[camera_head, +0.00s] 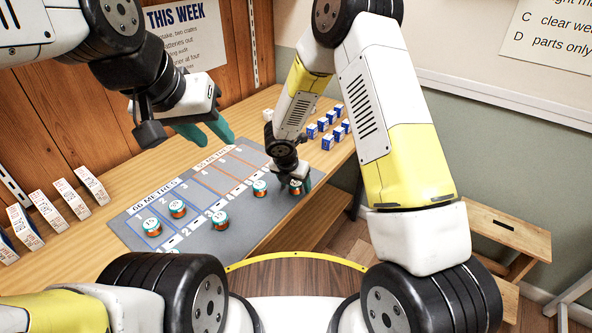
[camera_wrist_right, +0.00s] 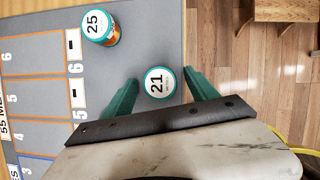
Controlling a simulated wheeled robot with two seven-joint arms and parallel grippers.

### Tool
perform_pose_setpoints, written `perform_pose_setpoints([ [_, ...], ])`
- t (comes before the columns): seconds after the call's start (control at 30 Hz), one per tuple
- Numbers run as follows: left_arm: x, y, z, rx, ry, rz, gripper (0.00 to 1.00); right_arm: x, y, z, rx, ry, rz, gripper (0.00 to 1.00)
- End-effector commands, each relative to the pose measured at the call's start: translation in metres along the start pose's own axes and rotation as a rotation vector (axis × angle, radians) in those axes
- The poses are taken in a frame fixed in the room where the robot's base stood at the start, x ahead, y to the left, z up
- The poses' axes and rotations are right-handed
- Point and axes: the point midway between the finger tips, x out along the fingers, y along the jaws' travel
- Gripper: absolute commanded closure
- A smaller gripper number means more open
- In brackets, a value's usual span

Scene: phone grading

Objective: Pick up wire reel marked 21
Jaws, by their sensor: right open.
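The wire reel marked 21 (camera_wrist_right: 160,81) has a white top with a teal rim. In the right wrist view it stands between the two teal fingers of my open right gripper (camera_wrist_right: 161,92), with small gaps at its sides. In the head view the fingers of my right gripper (camera_head: 294,184) straddle a reel (camera_head: 296,188) near the mat's front edge, partly hidden by the gripper. My left gripper (camera_head: 206,133) is open and empty above the far part of the mat.
A reel marked 25 (camera_wrist_right: 100,26) stands beyond the fingers. Several other reels (camera_head: 220,218) stand on the grey mat (camera_head: 190,242). Small boxes line the table's left (camera_head: 73,199) and back right (camera_head: 327,142). A stool (camera_head: 508,232) stands on the floor at right.

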Motion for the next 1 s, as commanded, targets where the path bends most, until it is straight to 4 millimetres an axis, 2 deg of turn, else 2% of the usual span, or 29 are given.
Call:
perform_pose_setpoints([
  [0.27,0.0000,0.0000,0.0000,0.000,0.000,0.000,0.64,0.0039,-0.0001,0.0003,0.002,0.000,0.000,0.33],
  [0.6,0.0000,0.0000,0.0000,0.000,0.000,0.000,0.64,0.0037,-0.0002,0.0003,0.002,0.000,0.000,0.98],
  [1.0,0.0000,0.0000,0.0000,0.000,0.000,0.000,0.64,-0.0035,-0.0001,0.0037,0.004,-0.002,0.000,0.98],
])
